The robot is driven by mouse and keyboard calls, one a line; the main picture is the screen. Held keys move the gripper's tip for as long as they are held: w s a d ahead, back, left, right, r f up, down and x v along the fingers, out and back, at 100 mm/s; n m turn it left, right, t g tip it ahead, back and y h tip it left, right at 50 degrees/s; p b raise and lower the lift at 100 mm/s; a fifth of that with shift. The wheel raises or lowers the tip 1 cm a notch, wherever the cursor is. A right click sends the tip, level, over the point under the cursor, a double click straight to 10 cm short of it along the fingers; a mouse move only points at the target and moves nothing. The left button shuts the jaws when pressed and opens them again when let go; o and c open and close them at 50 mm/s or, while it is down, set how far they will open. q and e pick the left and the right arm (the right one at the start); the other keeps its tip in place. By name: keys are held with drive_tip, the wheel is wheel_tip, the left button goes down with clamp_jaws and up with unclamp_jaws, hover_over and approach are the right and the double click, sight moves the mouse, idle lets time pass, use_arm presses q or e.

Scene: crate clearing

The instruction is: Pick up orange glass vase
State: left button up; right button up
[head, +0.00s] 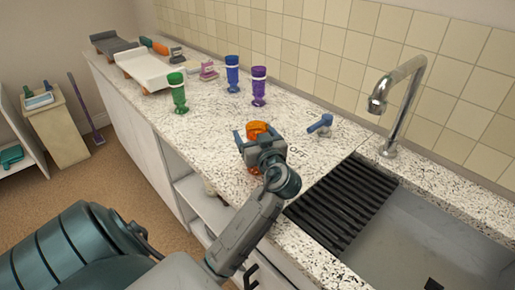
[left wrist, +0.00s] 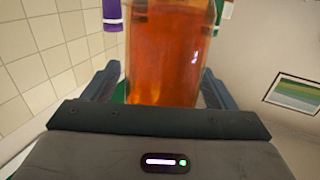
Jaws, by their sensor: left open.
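The orange glass vase (head: 257,129) stands on the speckled counter, partly hidden behind my left gripper in the head view. In the left wrist view the orange glass vase (left wrist: 163,55) is see-through and fills the space between the fingers. My left gripper (head: 256,133) is open, with one finger on each side of the vase. In the left wrist view the left gripper (left wrist: 160,88) shows its two fingers spread, with the vase between them. Whether a finger touches the glass I cannot tell. My right gripper is not in view.
A green vase (head: 178,92), a blue vase (head: 232,74) and a purple vase (head: 258,86) stand farther back. A blue object (head: 320,124) lies to the right. A sink (head: 420,235) with a black drain rack (head: 342,203) and a tall faucet (head: 398,105) is at right.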

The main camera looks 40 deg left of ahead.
use_arm(q)
drive_tip(key=shift+s+d+r, duration=0.2)
drive_tip(key=shift+d, duration=0.15)
drive_tip(key=shift+s+d+r, duration=0.1)
drive_tip(key=shift+d, duration=0.05)
drive_tip(key=shift+c, duration=1.1)
drive_tip(key=shift+w+a+f, duration=0.2)
drive_tip(key=shift+a+f, duration=0.05)
drive_tip(key=shift+a, duration=0.05)
drive_tip(key=c, duration=1.4)
drive_tip(key=shift+o, duration=0.2)
drive_tip(key=shift+r, duration=0.2)
